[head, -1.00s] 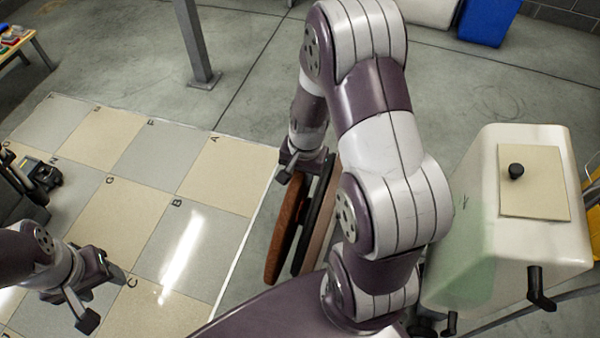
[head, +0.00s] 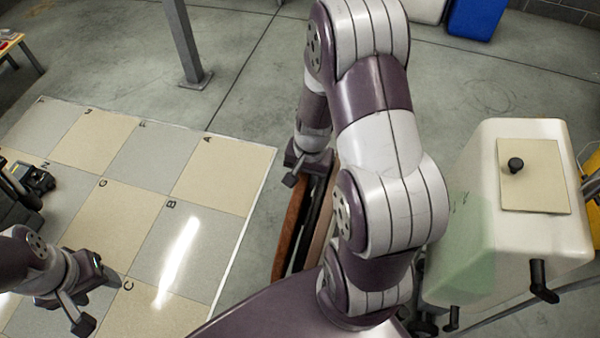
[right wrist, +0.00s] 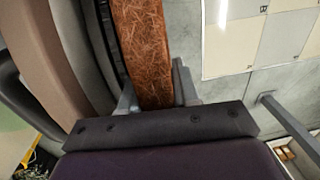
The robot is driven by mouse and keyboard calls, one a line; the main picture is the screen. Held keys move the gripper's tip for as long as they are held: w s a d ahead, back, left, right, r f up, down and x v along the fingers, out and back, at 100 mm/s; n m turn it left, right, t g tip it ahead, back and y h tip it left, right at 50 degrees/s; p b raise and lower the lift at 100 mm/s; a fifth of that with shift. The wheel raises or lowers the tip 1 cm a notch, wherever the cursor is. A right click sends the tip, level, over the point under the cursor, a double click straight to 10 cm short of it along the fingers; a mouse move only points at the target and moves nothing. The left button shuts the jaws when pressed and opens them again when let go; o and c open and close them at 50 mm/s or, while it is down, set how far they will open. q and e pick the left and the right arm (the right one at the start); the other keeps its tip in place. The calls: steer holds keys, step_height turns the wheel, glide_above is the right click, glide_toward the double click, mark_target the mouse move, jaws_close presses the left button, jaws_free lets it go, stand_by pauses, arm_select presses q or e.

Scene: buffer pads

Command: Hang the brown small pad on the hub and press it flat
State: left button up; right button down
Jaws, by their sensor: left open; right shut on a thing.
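The brown small pad (head: 293,222) has a rough, fibrous face and shows edge-on left of my right arm in the head view. My right gripper (head: 305,168) is shut on it at its far end. In the right wrist view the pad (right wrist: 142,45) passes between the two fingers (right wrist: 156,92). A dark, rounded part (head: 312,215), which may be the hub, stands close along its right side. I cannot tell whether they touch; my arm hides much of that part. My left gripper (head: 92,300) is open and empty at the lower left, over the floor tiles.
A tan, curved piece (right wrist: 50,55) lies beyond the dark part. A cream machine housing (head: 545,230) with a black knob and handles stands at the right. A grey post (head: 183,45) rises at the back. Lettered floor tiles (head: 150,180) fill the left.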

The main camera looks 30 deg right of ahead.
steer(key=shift+d, duration=0.1)
steer(key=shift+s+d, duration=0.3)
steer(key=shift+s, duration=0.05)
stand_by(0.5)
steer(key=shift+r+p, duration=0.1)
steer(key=shift+p, duration=0.45)
steer(key=shift+p, duration=0.9)
steer(key=shift+g+p, duration=0.3)
steer(key=shift+p, duration=0.6)
steer(key=shift+s+h+p, duration=0.1)
steer(key=shift+h+p, duration=0.2)
steer(key=shift+p, duration=0.35)
